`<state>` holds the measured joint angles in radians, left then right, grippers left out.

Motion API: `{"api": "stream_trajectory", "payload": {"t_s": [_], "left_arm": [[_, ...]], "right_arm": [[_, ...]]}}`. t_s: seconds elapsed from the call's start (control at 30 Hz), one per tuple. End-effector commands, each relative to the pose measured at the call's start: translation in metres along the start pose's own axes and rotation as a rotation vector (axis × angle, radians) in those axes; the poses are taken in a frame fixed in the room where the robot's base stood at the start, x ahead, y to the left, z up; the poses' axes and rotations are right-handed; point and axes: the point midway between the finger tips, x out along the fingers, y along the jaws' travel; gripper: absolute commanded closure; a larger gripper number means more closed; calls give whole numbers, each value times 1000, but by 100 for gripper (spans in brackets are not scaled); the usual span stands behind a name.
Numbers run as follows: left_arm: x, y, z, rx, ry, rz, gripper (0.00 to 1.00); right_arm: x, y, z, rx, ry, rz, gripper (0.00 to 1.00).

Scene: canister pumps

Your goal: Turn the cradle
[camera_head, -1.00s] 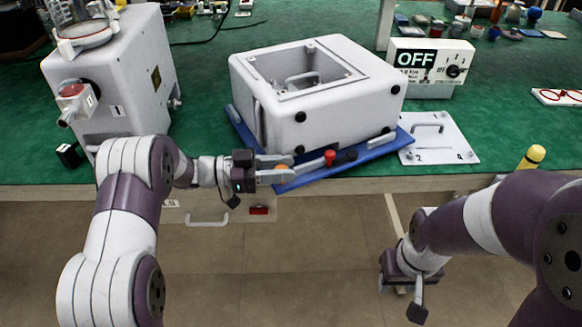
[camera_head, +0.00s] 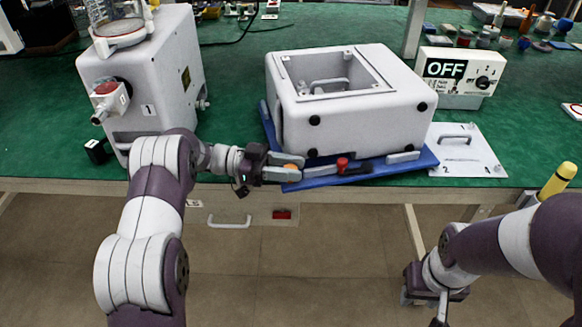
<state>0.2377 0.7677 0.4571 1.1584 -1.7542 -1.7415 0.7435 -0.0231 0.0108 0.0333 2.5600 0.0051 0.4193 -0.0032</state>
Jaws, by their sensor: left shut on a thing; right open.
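The cradle is a blue plate (camera_head: 404,165) near the bench's front edge, with grey pads and a red-and-black lever (camera_head: 343,165) along its front. A white box-shaped housing (camera_head: 365,121) with a square opening on top sits on it. My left gripper (camera_head: 286,167) is shut at the cradle's front left corner, by an orange knob (camera_head: 291,166). The fingers partly hide what they grip. My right gripper (camera_head: 437,300) hangs low at the right, in front of the bench and away from the cradle; it is open and empty.
A white pump unit (camera_head: 150,85) stands left of the cradle. A switch box reading OFF (camera_head: 460,72) and a white plate with a handle (camera_head: 467,152) are to the right. A yellow-capped post (camera_head: 557,180) stands at the right front edge.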

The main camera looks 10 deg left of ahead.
Motion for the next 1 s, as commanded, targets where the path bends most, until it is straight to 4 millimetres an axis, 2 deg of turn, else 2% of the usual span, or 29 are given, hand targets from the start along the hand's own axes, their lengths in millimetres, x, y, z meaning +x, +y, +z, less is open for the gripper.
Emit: {"api": "stream_trajectory", "payload": {"t_s": [0.13,0.17,0.2,0.53,0.67,0.77,1.0], "left_arm": [[0,0,0,1,0,-1,100],[0,0,0,1,0,-1,63],[0,0,0,1,0,-1,60],[0,0,-5,2,0,-1,60],[0,-1,-24,4,-1,-1,60],[0,-1,-46,4,0,-2,60],[51,18,-75,1,0,2,60]], "right_arm": [[0,0,0,0,0,0,57],[0,0,0,0,0,0,57],[0,0,0,0,0,0,57],[-1,0,0,0,0,0,57],[-6,0,-1,0,0,0,57],[-10,0,-1,0,0,0,57],[-17,0,-2,0,0,0,57]]}}
